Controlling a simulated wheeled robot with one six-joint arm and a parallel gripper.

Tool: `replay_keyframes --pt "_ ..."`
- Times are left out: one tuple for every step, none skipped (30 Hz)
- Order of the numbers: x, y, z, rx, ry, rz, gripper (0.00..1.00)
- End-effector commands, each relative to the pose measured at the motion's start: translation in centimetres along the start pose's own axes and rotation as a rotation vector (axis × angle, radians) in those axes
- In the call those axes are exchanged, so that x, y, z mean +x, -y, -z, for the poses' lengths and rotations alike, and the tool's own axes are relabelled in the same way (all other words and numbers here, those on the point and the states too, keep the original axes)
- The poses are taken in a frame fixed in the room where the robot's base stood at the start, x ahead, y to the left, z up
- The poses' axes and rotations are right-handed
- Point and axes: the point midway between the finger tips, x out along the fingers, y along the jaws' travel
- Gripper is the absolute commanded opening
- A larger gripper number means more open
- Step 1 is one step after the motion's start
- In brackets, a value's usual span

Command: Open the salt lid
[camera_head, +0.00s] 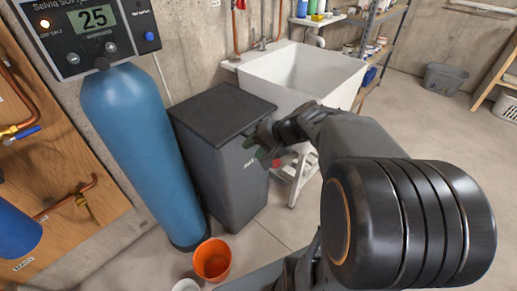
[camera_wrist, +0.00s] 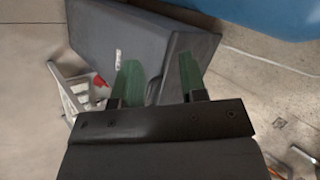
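The salt bin (camera_head: 215,166) is a tall dark grey box beside the blue tank. Its black lid (camera_head: 222,110) lies flat and closed on top. In the wrist view the bin body (camera_wrist: 115,33) appears tilted, with the lid (camera_wrist: 195,43) at its right end. My gripper (camera_head: 257,147) is at the bin's front right, just below the lid edge. In the wrist view its green-padded fingers (camera_wrist: 160,80) are apart, with the lid's front edge showing between them. Whether they touch the lid cannot be told.
The blue tank (camera_head: 137,145) with a control display (camera_head: 95,18) stands left of the bin. An orange bucket (camera_head: 212,260) is on the floor in front. A white sink (camera_head: 305,75) stands behind right, with a small white step stool (camera_head: 297,180) below. Open floor lies at right.

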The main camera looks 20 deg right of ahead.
Motion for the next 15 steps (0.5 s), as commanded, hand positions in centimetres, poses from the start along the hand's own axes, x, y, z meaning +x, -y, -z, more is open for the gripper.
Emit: replay_keyframes --pt "2.2 -3.2 1.9 0.065 -0.043 0.072 0.39" --pt "2.5 -3.9 3.0 0.095 -0.07 0.116 0.39" --pt "2.7 -5.0 4.4 0.132 -0.106 0.172 0.39" --pt "2.9 -5.7 5.5 0.156 -0.134 0.211 0.39" --pt "2.9 -6.5 6.5 0.178 -0.163 0.249 0.39" --pt "2.9 -7.4 7.7 0.205 -0.201 0.294 0.39" --pt "2.8 -8.2 8.6 0.223 -0.227 0.324 0.39" --pt "2.7 -8.8 9.4 0.239 -0.253 0.353 0.39" --pt "2.6 -9.6 10.3 0.256 -0.286 0.387 0.39" --pt "2.5 -10.2 11.0 0.269 -0.308 0.409 0.39" --pt "2.3 -10.8 11.6 0.279 -0.329 0.428 0.39" --pt "2.1 -11.4 12.2 0.291 -0.353 0.451 0.39" --pt "1.9 -11.8 12.6 0.298 -0.369 0.465 0.39" --pt "1.8 -12.1 13.0 0.303 -0.383 0.477 0.39" --pt "1.7 -12.4 13.4 0.309 -0.398 0.491 0.39"
